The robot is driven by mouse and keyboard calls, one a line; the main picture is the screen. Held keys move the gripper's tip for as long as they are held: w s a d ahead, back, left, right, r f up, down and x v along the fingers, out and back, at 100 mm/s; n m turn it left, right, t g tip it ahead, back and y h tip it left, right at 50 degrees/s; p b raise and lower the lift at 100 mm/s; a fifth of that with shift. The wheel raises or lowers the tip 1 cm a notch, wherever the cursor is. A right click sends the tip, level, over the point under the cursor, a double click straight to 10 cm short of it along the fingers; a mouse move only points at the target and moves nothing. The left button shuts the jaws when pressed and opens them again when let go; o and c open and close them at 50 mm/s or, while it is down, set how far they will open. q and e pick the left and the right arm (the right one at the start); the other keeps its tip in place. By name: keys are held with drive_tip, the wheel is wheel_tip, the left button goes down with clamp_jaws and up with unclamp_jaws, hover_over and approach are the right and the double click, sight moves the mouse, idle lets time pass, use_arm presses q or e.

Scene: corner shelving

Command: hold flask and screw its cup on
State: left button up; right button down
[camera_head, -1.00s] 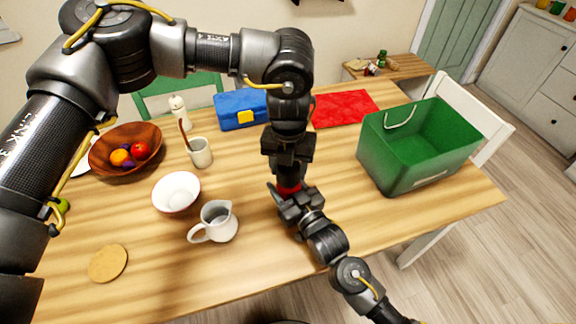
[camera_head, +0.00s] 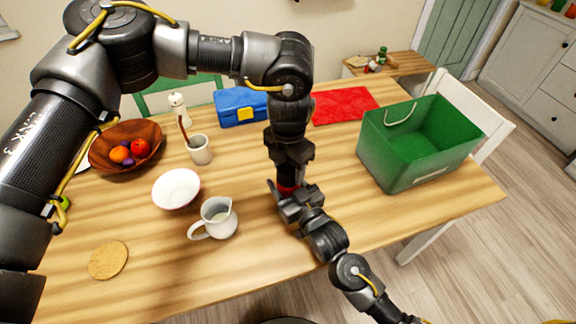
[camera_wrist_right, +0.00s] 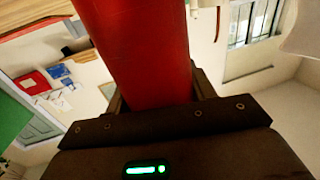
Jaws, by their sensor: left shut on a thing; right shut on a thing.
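The red flask (camera_head: 287,189) shows as a small band between my two grippers, above the table. My right gripper (camera_head: 292,198) is shut on it from the front right. In the right wrist view the red flask body (camera_wrist_right: 140,50) stands between the fingers. My left gripper (camera_head: 289,170) comes straight down from above and is shut right over the top of the flask. The cup is hidden in or behind the left fingers, so I cannot tell how it sits on the flask.
A white jug (camera_head: 217,219), white bowl (camera_head: 176,188) and utensil pot (camera_head: 200,150) stand left of the grippers. A green crate (camera_head: 400,165) stands right, a blue box (camera_head: 240,108) and red mat (camera_head: 343,106) behind. The front middle of the wooden table (camera_head: 290,265) is clear.

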use_arm(q)
drive_tip(key=m, duration=1.5)
drive_tip(key=shift+m, duration=0.4)
drive_tip(key=m, duration=1.1)
drive_tip(key=o, duration=1)
drive_tip(key=shift+c, duration=0.2)
